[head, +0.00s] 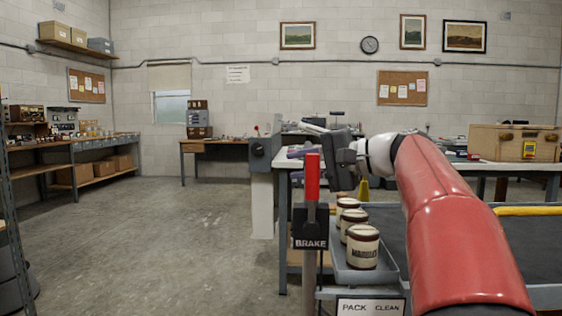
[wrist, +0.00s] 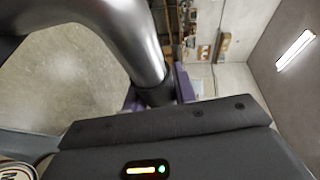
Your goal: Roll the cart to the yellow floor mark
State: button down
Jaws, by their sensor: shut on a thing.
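The cart (head: 450,293) is in front of me at the lower right, with a dark deck and a pale rim. Its red-topped brake lever (head: 312,178) stands upright above a plate marked BRAKE. My gripper (head: 300,152) is beyond the lever at the end of my red arm. In the wrist view its purple fingers (wrist: 160,96) are shut around the dark end of a curved grey metal bar (wrist: 125,40). I cannot tell clearly how that bar joins the cart. No yellow floor mark is clearly visible.
Cream jars (head: 362,250), one labelled MARBLES, stand in a grey tray (head: 392,277). A yellow bar (head: 530,211) lies along the right side. Open concrete floor (head: 160,240) is at left. Shelving (head: 75,160) lines the left wall; a desk (head: 215,147) stands at the back.

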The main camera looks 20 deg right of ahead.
jog(key=shift+s+d+f+p, duration=0.15)
jog(key=shift+s+d, duration=0.2)
jog(key=shift+d, duration=0.6)
jog(key=shift+s+d+r+p, duration=0.1)
jog(key=shift+s+d, duration=0.25)
jog(key=shift+d, duration=0.55)
jog(key=shift+s+d+f+p, duration=0.15)
jog(key=shift+s+d, duration=0.2)
jog(key=shift+d, duration=0.6)
jog(key=shift+r, duration=0.1)
jog(key=c, duration=1.1)
grip_release()
jog(key=v, duration=0.7)
jog(key=shift+s+d+r, duration=0.2)
jog(key=shift+s+d, duration=0.05)
jog(key=shift+d, duration=0.1)
